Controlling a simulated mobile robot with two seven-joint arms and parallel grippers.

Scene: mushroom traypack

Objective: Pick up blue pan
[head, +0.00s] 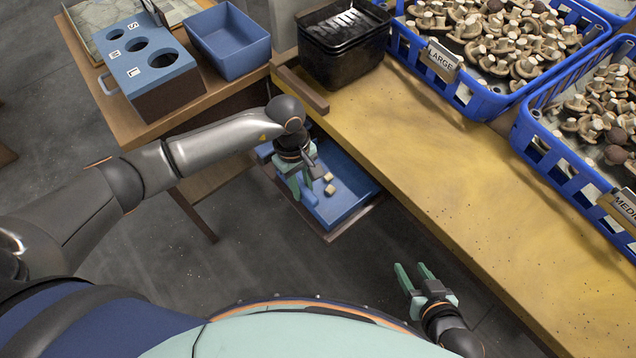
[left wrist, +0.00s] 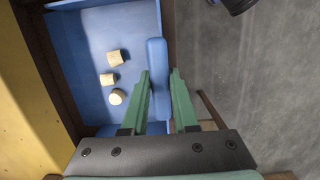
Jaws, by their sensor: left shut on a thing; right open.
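The blue pan (head: 345,207) is low down beside the yellow table, on a wooden-edged shelf or support, with a few pale cut mushroom pieces inside. In the left wrist view, the pan (left wrist: 137,50) fills the upper left, and its raised blue handle or side edge (left wrist: 157,60) stands between my green fingers. My left gripper (head: 298,190) reaches down to the pan's left side and is shut on that edge; it also shows in the left wrist view (left wrist: 160,75). My right gripper (head: 414,272) is open and empty over the floor, right of and nearer than the pan.
A wooden side table holds a blue sizing block (head: 150,65) and a blue bin (head: 225,40). Open floor lies nearer.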

